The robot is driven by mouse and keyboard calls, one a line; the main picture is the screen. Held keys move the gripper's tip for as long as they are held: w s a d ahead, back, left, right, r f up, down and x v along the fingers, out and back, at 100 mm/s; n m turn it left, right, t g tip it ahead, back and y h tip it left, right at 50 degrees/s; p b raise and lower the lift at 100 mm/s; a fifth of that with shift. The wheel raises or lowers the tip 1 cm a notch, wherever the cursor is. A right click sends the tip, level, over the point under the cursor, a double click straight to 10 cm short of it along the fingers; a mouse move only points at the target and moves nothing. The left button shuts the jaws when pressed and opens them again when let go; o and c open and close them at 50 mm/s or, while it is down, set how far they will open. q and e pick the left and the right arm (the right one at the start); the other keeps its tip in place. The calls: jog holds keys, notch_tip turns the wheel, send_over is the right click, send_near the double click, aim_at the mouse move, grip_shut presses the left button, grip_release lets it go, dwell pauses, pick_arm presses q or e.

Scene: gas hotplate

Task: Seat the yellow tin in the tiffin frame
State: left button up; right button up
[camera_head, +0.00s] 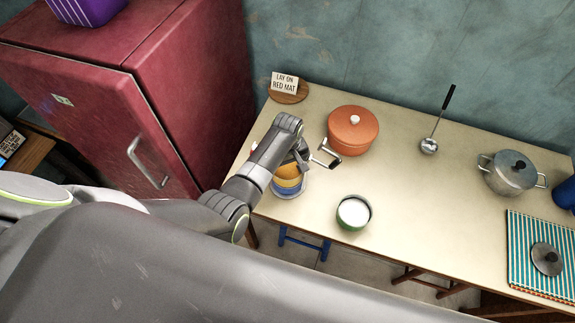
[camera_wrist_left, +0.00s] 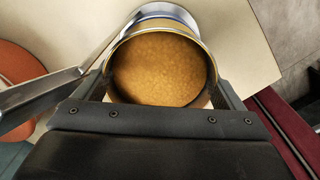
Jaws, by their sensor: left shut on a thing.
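My left gripper (camera_head: 290,162) is shut on the yellow tin (camera_head: 288,173) near the table's left end. In the left wrist view the tin (camera_wrist_left: 160,70) sits between the fingers, open at the top, with orange-brown contents. A blue and white tin (camera_head: 287,190) shows just below it in the head view; its pale rim (camera_wrist_left: 168,12) shows past the yellow tin in the wrist view. A metal bar with a handle (camera_head: 327,155), seemingly the tiffin frame, stands beside the gripper. Whether the yellow tin touches the tin below cannot be told. My right gripper is not in view.
A green tin with white contents (camera_head: 354,212) stands near the front edge. An orange lidded pot (camera_head: 352,128) is close behind the gripper. A ladle (camera_head: 430,145), a steel pot (camera_head: 509,175) and a striped mat (camera_head: 530,278) lie farther right. The middle of the table is clear.

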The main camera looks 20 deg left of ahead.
aim_at(288, 173)
pick_arm(q)
jog(key=shift+f, duration=0.15)
jog(key=o, duration=0.9)
jog(key=shift+r, duration=0.65)
notch_tip(288, 173, up, 11)
